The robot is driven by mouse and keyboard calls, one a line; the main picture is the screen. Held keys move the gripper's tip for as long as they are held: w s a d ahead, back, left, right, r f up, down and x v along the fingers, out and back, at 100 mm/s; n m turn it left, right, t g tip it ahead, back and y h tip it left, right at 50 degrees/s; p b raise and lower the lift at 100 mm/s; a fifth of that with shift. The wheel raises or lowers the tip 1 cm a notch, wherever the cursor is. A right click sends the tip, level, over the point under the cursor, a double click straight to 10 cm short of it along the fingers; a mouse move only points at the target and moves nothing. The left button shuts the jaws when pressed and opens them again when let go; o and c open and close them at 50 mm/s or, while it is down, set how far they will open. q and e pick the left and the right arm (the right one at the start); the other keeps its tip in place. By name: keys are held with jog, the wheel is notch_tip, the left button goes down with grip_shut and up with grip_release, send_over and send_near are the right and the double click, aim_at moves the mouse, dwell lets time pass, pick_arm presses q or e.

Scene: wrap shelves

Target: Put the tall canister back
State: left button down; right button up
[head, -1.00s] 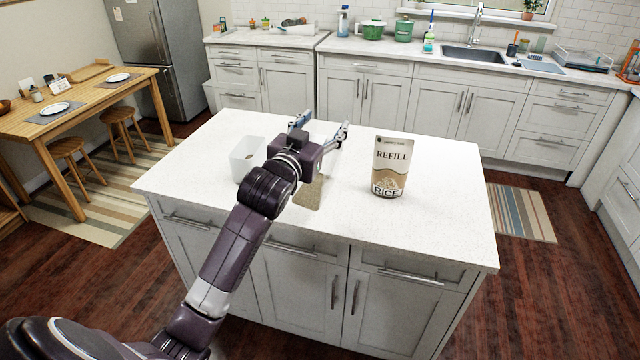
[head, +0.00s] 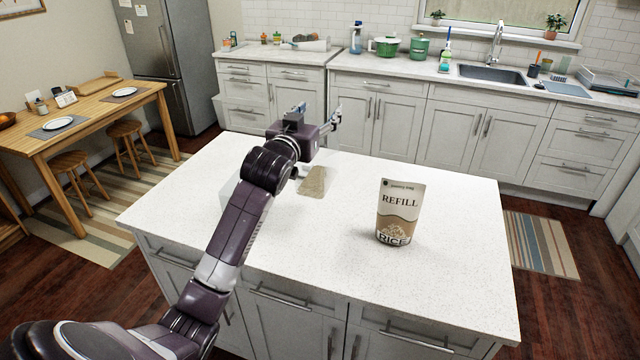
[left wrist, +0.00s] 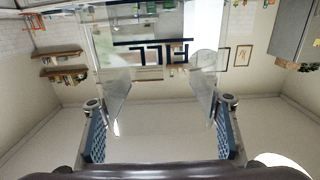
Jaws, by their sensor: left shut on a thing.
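A clear, see-through canister (left wrist: 150,50) with a dark fill line and upside-down "FILL" lettering fills the upper middle of the left wrist view. My left gripper (left wrist: 160,128) is shut on it, one finger on each side. In the head view my left gripper (head: 317,112) is raised over the far side of the white island, its fingers pointing away; the canister cannot be made out there. My right gripper is not in view.
A rice refill pouch (head: 398,212) stands upright on the island (head: 450,240). A flat tan piece (head: 313,181) lies left of it. A white open box (head: 228,190) is mostly hidden behind my left arm. The island's right part is clear. Back counters hold pots and a sink (head: 492,75).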

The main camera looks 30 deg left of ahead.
pick_arm(q)
notch_tip(320, 180, down, 12)
jog(key=shift+r+p, duration=0.15)
jog(key=shift+p, duration=0.8)
notch_tip(320, 180, down, 4)
jog(key=shift+s+r+p, duration=0.1)
jog(key=shift+r+p, duration=0.15)
jog(key=shift+p, duration=0.05)
jog(key=shift+f, duration=0.25)
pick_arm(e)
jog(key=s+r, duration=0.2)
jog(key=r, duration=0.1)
pick_arm(q)
jog(key=shift+f, duration=0.15)
jog(key=c, duration=1)
grip_release()
jog(key=o, duration=0.3)
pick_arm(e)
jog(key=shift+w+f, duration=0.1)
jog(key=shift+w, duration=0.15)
